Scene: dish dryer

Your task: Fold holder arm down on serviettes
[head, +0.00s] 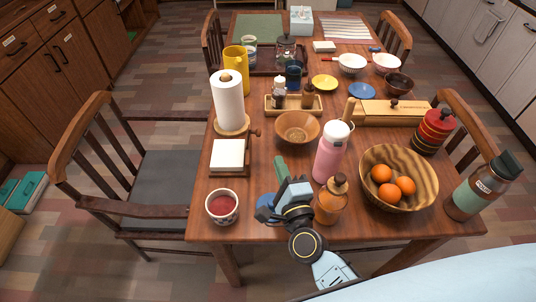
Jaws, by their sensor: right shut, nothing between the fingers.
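The serviette holder (247,161) is a small wooden base near the left edge of the table. A stack of white serviettes (228,154) lies on it. Its wooden holder arm (254,134) stands raised at the back right corner, with a round knob at the end, and does not lie across the serviettes. My right gripper (281,167) is shut and empty, right of the holder and apart from it, with its fingers pointing away from me. My left gripper is not in view.
A paper towel roll (228,103) stands behind the holder and a patterned cup (222,206) in front. A wooden bowl (297,128) is behind my gripper. A pink bottle (331,155) and an amber bottle (330,202) crowd its right. Bare table lies between holder and gripper.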

